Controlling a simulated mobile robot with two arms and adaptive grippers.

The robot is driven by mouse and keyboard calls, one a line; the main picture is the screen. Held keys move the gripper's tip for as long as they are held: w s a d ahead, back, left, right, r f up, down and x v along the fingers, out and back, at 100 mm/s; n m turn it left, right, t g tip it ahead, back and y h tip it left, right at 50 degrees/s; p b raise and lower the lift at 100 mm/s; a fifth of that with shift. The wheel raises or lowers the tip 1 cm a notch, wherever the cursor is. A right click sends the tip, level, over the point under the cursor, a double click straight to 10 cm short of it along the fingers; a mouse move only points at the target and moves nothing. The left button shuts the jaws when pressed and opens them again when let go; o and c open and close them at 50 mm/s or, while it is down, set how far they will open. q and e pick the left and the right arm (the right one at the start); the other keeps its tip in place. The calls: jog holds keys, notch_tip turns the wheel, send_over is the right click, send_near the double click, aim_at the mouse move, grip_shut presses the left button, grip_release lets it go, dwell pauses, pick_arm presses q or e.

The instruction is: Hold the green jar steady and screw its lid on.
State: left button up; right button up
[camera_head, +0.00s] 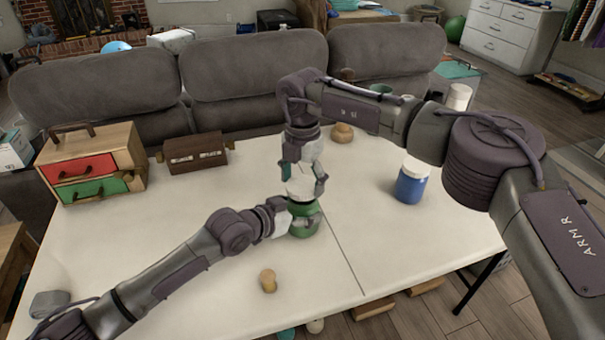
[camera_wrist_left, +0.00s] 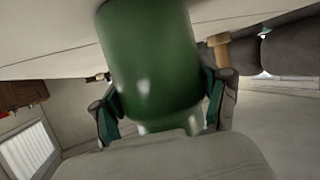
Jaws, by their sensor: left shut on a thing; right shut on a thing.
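The green jar (camera_head: 304,227) stands on the white table near its middle. My left gripper (camera_head: 303,213) comes in from the left and is shut around the jar's side. In the left wrist view the green jar (camera_wrist_left: 152,62) fills the space between the two fingers of my left gripper (camera_wrist_left: 163,105). My right gripper (camera_head: 305,182) points down from above and is shut on the white lid (camera_head: 300,190). The lid is right at the top of the jar. The jar's rim is hidden, so I cannot tell how the lid sits.
A blue jar with a white lid (camera_head: 411,183) stands to the right. A wooden knob-like piece (camera_head: 268,281) is in front, and a round tan object (camera_head: 342,133) behind. A drawer box (camera_head: 92,165) and a dark wooden box (camera_head: 196,153) are at the back left.

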aim_at(303, 212)
dwell(0.5)
jog(key=shift+f, duration=0.85)
jog(key=shift+f, duration=0.6)
jog(key=m, duration=0.8)
jog(key=shift+m, duration=0.3)
jog(key=m, duration=0.4)
jog(key=shift+m, duration=0.3)
jog(key=m, duration=0.3)
jog(key=shift+m, duration=0.4)
